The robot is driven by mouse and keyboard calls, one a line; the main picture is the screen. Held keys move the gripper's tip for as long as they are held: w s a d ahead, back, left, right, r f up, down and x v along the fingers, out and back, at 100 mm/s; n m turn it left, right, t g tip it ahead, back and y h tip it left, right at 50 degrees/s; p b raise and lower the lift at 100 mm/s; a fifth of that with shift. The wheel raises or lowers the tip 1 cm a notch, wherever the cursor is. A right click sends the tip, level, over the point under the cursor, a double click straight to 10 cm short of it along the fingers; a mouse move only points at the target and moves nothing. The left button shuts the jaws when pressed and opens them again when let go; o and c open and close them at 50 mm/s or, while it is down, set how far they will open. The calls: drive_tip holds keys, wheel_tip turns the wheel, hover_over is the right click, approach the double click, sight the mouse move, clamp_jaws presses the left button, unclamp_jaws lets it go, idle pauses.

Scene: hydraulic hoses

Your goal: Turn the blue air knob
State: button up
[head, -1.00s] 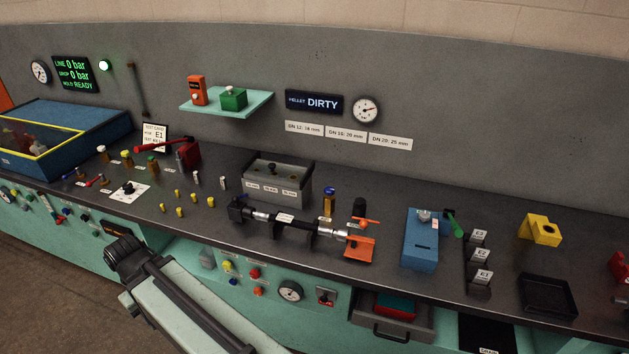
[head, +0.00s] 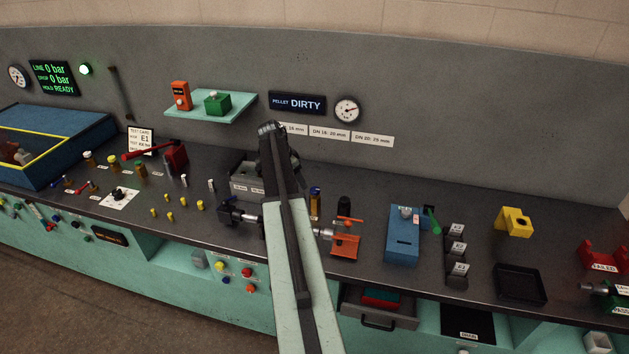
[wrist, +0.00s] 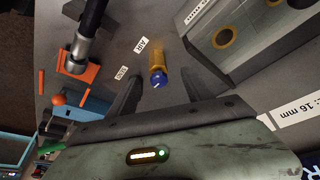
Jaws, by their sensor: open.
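The blue air knob (head: 315,190) tops a brass-coloured body standing on the bench, just right of my raised arm in the head view. In the wrist view the blue knob (wrist: 158,78) and its brass body show beside a small AIR label (wrist: 142,45). My gripper (wrist: 159,58) is open and empty, with one dark finger on each side of the knob in the picture. I cannot tell how far the fingertips are from the knob or whether they touch it. In the head view my arm hides the gripper.
The hose clamp rig with an orange block (head: 345,246) stands in front of the knob. A grey box with round holes (wrist: 228,37) is close by, partly behind my arm in the head view.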

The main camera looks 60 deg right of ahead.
sight(315, 189)
drive_tip(key=shift+m, duration=0.7)
drive_tip(key=s+d+f+b, duration=0.1)
drive_tip(key=d+f+b, duration=0.1)
drive_tip(key=s+d+f+b, duration=0.1)
drive_tip(key=f+b, duration=0.1)
drive_tip(key=s+d+f+b, duration=0.1)
drive_tip(key=d+f+b, duration=0.1)
drive_tip(key=shift+s+d+f+b, duration=0.15)
drive_tip(key=shift+d+b, duration=0.2)
drive_tip(key=shift+b, duration=0.05)
drive_tip(key=shift+s+d+f+b, duration=0.1)
drive_tip(key=shift+d+f+b, duration=0.1)
drive_tip(key=shift+f+b, duration=0.15)
drive_tip(key=shift+r, duration=0.1)
